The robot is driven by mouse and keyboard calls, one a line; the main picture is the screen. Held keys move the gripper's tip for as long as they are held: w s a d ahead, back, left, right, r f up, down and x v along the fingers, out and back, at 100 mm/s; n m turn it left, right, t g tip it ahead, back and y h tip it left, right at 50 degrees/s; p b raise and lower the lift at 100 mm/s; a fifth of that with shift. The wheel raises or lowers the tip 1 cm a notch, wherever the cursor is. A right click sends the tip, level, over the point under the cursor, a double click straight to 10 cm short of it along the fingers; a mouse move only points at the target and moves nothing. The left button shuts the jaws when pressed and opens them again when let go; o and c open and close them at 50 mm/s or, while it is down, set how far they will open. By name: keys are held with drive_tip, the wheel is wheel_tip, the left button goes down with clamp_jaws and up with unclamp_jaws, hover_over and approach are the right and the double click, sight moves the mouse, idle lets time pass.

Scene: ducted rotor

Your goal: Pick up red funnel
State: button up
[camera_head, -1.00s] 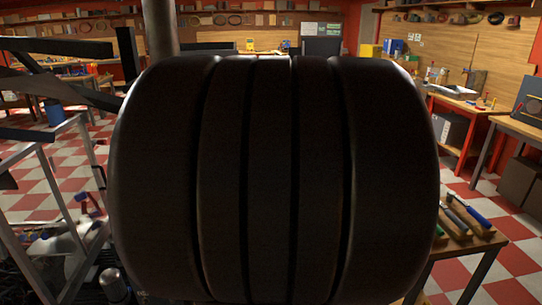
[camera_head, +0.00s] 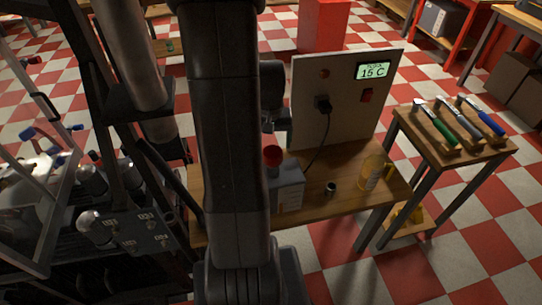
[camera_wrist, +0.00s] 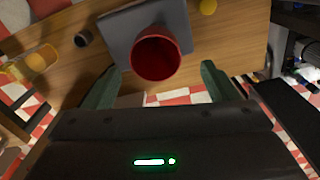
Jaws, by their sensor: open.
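The red funnel (camera_wrist: 157,56) shows in the wrist view with its wide round mouth facing the camera. It appears to sit on a grey box (camera_wrist: 118,30) on the wooden table. In the head view the red funnel (camera_head: 272,155) is a small red shape on top of the grey box (camera_head: 287,187), partly hidden by my arm. My gripper (camera_wrist: 158,85) is open, with one green finger on each side below the funnel in the wrist view. The fingers hold nothing, and I cannot tell how far the funnel is from them. In the head view my arm hides most of the gripper.
A panel (camera_head: 335,105) with a "15 C" display and a cable stands behind the box. A small dark cup (camera_head: 330,188) and a yellowish jar (camera_head: 371,172) are on the table (camera_head: 345,207). Hammer-like tools (camera_head: 460,122) lie on a side table at right.

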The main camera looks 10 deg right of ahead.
sight(272, 151)
wheel_tip(272, 151, down, 3)
drive_tip(key=shift+r, duration=0.15)
drive_tip(key=shift+s+d+f, duration=0.1)
drive_tip(key=shift+s+f, duration=0.1)
drive_tip(key=shift+f, duration=0.4)
drive_tip(key=shift+s+d+f+p, duration=0.15)
drive_tip(key=shift+f+p, duration=0.25)
drive_tip(key=shift+f, duration=1.65)
drive_tip(key=c, duration=1.1)
